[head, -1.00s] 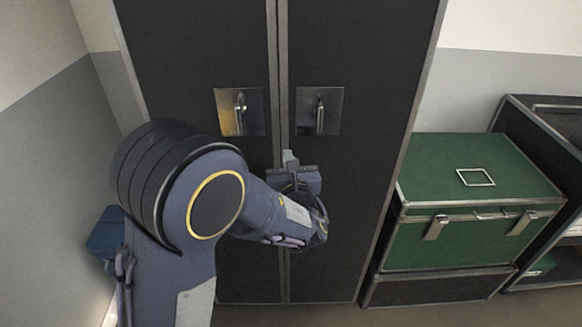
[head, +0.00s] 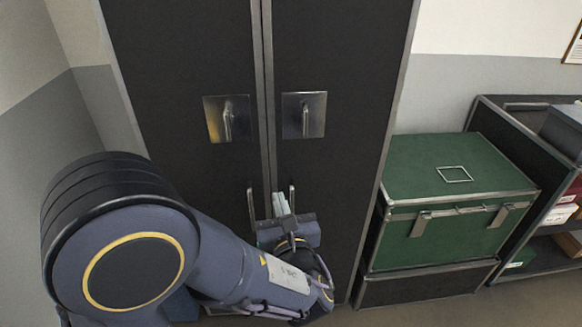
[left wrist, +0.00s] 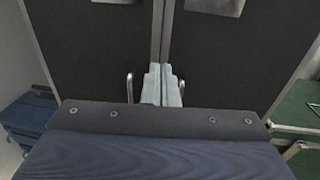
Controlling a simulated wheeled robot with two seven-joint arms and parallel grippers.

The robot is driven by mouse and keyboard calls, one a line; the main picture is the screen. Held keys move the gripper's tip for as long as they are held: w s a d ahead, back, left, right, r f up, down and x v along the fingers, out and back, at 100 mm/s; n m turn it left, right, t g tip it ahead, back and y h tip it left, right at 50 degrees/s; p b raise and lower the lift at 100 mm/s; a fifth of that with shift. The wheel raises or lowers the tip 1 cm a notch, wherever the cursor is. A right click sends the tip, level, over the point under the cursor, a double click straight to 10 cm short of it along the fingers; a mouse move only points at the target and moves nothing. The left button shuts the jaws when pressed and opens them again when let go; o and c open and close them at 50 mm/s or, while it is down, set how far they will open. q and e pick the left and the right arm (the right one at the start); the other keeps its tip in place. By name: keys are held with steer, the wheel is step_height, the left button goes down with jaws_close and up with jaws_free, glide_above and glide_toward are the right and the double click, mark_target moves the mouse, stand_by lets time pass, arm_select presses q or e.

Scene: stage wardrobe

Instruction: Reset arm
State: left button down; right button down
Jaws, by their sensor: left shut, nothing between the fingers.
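My left arm comes in from the lower left in the head view. Its gripper (head: 281,205) is shut and empty, in front of the tall black wardrobe (head: 335,60) near the seam between its two doors. In the left wrist view the closed fingers (left wrist: 163,84) point at that seam, between two lower door handles. Those handles also show in the head view, the left one (head: 251,207) beside the fingers and the right one partly behind them. My right gripper is in neither view.
Two plates with handles sit higher on the doors, left (head: 228,119) and right (head: 303,114). A green trunk (head: 440,235) stands right of the wardrobe, beside a dark open shelf unit (head: 530,130). A blue item (left wrist: 35,122) lies at the left. A grey wall borders the left side.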

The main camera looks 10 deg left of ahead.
arm_select(q)
steer(key=s+a+f+n+g+y+p, duration=0.1)
steer(key=s+a+n+g, duration=0.3)
steer(key=a, duration=0.3)
steer(key=s+a+f+n+g+y+p, duration=0.1)
steer(key=s+a+n+g, duration=0.1)
steer(key=a+n+g, duration=0.4)
steer(key=s+a+f+n+g+h+p, duration=0.2)
steer(key=s+a+f+n+g+h, duration=0.15)
steer(key=s+n, duration=0.5)
steer(key=s+d+r+n+t+h+p, duration=0.2)
steer(key=s+d+r+n+h, duration=0.5)
steer(key=n, duration=0.7)
steer(key=shift+s+d+r+n+h+p, duration=0.3)
steer(key=shift+r+h+p, duration=0.4)
steer(key=shift+h, duration=0.45)
steer(key=shift+t, duration=0.25)
